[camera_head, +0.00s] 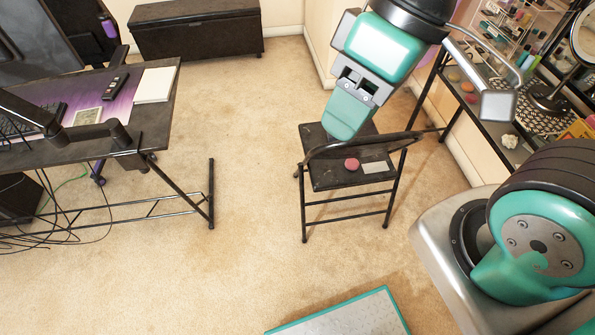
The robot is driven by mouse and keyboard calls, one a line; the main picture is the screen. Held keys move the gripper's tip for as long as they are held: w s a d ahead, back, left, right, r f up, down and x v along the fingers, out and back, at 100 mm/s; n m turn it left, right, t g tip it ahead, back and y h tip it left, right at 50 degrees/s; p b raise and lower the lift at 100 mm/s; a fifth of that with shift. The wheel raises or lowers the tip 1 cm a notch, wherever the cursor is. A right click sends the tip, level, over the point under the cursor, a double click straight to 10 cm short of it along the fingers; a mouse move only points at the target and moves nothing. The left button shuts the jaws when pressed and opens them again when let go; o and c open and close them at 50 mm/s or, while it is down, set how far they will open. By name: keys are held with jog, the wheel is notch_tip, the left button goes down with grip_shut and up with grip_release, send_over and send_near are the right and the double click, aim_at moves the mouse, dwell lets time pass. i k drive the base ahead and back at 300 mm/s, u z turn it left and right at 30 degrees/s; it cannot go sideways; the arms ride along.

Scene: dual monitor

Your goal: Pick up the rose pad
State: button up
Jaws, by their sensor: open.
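A small round rose-coloured pad (352,164) lies on the dark seat of a black folding chair (325,180), towards the seat's front edge and beneath the backrest bar in the picture. My gripper (346,122) is teal and grey and points down over the far part of the chair. It is open and holds nothing that I can see. It appears above and a little left of the pad in the picture, apart from it; its exact height over the seat is hard to judge. My gripper hides part of the seat and backrest.
A pale flat card (378,171) lies right of the pad. The chair's curved backrest bar (362,146) runs close by. A cluttered black vanity table (500,128) stands to the right, a dark desk (150,115) to the left.

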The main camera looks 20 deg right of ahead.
aim_at(352, 164)
jog(key=u, duration=0.25)
jog(key=i, duration=1)
